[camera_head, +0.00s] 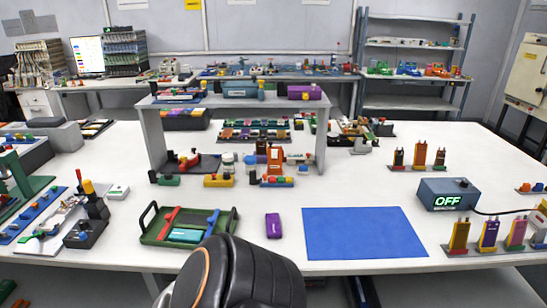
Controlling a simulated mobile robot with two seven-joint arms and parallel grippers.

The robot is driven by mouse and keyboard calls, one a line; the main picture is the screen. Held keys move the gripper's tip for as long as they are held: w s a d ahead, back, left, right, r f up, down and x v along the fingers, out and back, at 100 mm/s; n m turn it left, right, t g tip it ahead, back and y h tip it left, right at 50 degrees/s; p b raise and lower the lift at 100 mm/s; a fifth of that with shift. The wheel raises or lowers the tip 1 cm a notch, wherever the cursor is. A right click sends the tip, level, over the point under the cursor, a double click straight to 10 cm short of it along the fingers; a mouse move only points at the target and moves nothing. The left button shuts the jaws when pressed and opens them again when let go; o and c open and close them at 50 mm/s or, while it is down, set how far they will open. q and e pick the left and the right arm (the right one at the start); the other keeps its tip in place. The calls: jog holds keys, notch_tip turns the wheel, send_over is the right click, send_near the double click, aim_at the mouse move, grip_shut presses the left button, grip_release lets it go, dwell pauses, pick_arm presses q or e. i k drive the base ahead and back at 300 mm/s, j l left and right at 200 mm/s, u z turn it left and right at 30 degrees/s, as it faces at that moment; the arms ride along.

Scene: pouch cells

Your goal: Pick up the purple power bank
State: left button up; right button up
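A small purple block with a pale mark on its top, which looks like the purple power bank (273,226), lies flat on the white table. It is between the green tray and the blue mat. Nothing touches it. A dark arm link of mine with an orange ring fills the bottom middle, just in front of it. Neither of my grippers can be made out in this view.
A green tray (150,238) with black handles holds red, blue and teal items on the left. A blue mat (362,234) lies empty on the right. A grey raised shelf (155,143) stands behind, carrying another purple item (304,92). A box reading OFF (450,194) is at right.

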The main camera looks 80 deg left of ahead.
aim_at(274, 230)
jog(key=u, duration=2.55)
